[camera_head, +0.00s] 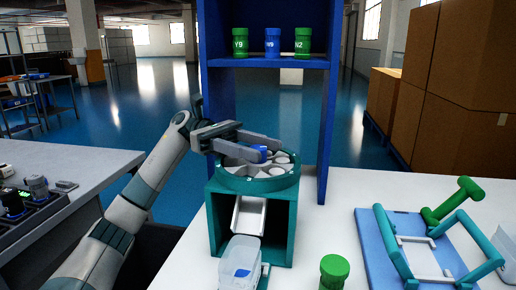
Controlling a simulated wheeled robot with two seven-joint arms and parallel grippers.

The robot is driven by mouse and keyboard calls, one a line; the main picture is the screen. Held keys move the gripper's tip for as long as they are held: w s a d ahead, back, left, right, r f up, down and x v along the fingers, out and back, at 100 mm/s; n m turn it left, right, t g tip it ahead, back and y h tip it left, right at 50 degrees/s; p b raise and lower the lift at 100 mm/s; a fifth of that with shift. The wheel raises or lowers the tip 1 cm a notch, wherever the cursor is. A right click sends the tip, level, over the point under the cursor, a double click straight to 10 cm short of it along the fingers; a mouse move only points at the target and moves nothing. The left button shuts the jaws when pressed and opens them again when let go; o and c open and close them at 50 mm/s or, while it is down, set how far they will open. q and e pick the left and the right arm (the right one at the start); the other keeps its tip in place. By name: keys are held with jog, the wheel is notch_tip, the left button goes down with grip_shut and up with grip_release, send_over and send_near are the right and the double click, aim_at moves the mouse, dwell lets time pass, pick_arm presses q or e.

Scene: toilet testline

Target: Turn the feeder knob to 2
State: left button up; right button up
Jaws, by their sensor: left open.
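The feeder is a teal box (210,215) with a round teal tray (262,184) on top, standing on the white table in the head view. A small blue part (257,149), seemingly the feeder knob, shows at the middle of the tray. My left gripper (271,150) reaches in from the left over the tray, open, with a finger on either side of the blue part. I cannot tell whether the fingers touch it. They partly hide it, and no number or setting can be read. My right gripper is not in view.
A clear bin (240,257) stands below the feeder's white chute (249,214). A green-capped jar (334,268) and a blue board with a teal frame (378,228) are to the right. A blue shelf (268,63) with capped jars rises behind. A grey bench (75,158) is at left.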

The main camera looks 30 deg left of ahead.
pick_arm(q)
jog(key=shift+w+a, duration=0.2)
jog(key=shift+a, duration=1.7)
jog(key=shift+w+a, duration=0.15)
jog(key=shift+a, duration=1.7)
